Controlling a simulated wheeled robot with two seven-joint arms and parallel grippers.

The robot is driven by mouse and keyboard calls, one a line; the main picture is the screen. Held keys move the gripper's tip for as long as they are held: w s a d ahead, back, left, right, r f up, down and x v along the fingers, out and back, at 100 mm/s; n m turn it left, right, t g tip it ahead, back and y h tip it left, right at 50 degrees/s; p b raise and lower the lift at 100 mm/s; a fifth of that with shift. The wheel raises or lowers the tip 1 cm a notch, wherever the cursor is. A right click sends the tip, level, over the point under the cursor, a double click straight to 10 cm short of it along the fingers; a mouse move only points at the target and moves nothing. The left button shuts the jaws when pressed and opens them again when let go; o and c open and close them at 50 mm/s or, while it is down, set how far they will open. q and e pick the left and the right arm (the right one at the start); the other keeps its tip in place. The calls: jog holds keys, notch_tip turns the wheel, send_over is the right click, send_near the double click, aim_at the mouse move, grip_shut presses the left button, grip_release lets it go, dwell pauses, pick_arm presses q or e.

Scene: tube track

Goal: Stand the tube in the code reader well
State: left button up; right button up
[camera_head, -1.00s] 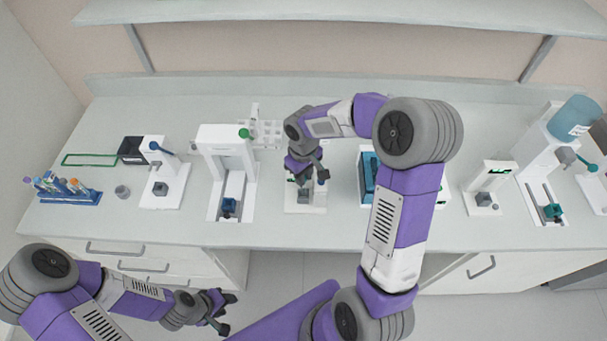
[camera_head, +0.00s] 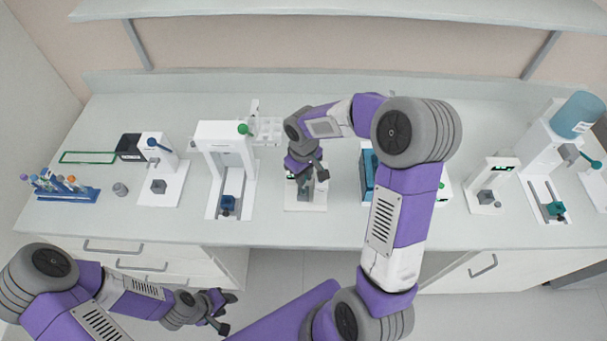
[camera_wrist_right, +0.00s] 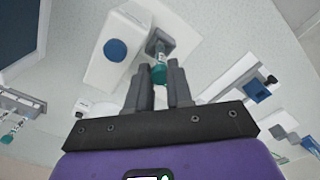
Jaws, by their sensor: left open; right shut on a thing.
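My right gripper (camera_head: 311,177) is over the white middle station (camera_head: 305,207), which has a grey well block. In the right wrist view the gripper (camera_wrist_right: 160,80) is shut on a tube with a teal part (camera_wrist_right: 159,72). The tube's far end reaches the grey well block (camera_wrist_right: 155,40) of the white station (camera_wrist_right: 108,70) with a round blue button. I cannot tell whether the end is inside the well or just at its mouth. In the head view the fingers mostly hide the tube. My left gripper (camera_head: 215,306) is open and empty in front of the bench.
A white frame station with a blue block (camera_head: 227,203) stands left of the middle station, and a blue rack (camera_head: 368,175) right of it. A tube rack (camera_head: 66,190) stands far left. White stations (camera_head: 487,190) stand further right. The bench front left is mostly clear.

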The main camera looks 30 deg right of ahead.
jog(key=shift+f+b, duration=0.3)
jog(key=shift+f, duration=0.15)
jog(key=o, duration=0.9)
jog(key=shift+w+d+r, duration=0.1)
jog(key=shift+r, duration=0.45)
notch_tip(320, 180, up, 5)
jog(key=shift+r+p, duration=0.2)
jog(key=shift+p, duration=0.15)
jog(key=shift+r, duration=0.6)
